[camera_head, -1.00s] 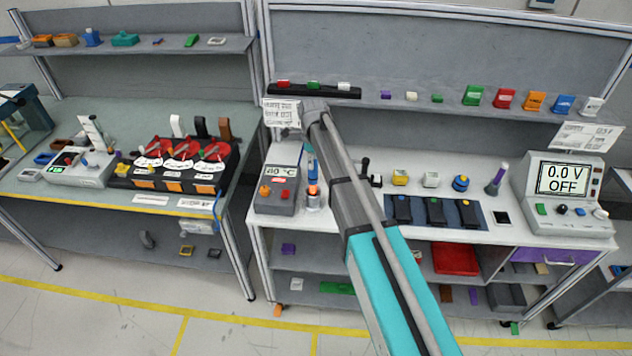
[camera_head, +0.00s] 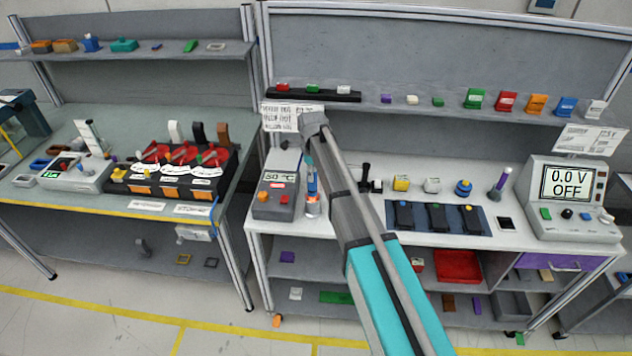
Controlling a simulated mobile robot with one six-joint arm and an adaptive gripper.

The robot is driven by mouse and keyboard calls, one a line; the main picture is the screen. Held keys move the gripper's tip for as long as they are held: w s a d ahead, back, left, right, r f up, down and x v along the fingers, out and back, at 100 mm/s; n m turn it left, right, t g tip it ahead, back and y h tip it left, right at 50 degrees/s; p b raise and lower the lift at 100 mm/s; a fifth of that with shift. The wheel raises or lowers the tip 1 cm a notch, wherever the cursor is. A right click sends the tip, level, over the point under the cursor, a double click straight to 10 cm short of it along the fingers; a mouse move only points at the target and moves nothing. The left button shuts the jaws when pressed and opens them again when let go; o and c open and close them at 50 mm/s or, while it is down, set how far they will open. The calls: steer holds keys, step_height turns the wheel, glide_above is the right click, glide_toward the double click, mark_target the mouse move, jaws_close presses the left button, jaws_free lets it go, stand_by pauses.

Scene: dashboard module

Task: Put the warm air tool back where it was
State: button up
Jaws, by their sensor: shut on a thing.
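The warm air tool (camera_head: 311,182) is a slim upright tool with a blue body, small in the view. Its lower end meets a clear, orange-tinted holder (camera_head: 312,206) beside the grey heater station (camera_head: 275,197). I cannot tell whether it is seated in the holder or just above it. The station's display reads about 50 °C. My gripper (camera_head: 309,160) points down over the tool, shut on its upper part. My wrist and arm hide much of the fingers and the bench to the right.
A paper sign (camera_head: 288,117) stands close behind my wrist. The power supply (camera_head: 570,200) is at the far right. The upper shelf (camera_head: 450,109) runs behind my arm.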

steer(key=shift+f+b, duration=1.4)
steer(key=shift+f, duration=0.2)
steer(key=o, duration=1.2)
steer(key=shift+r, duration=0.15)
step_height(320, 180, up, 12)
steer(key=p, duration=1.2)
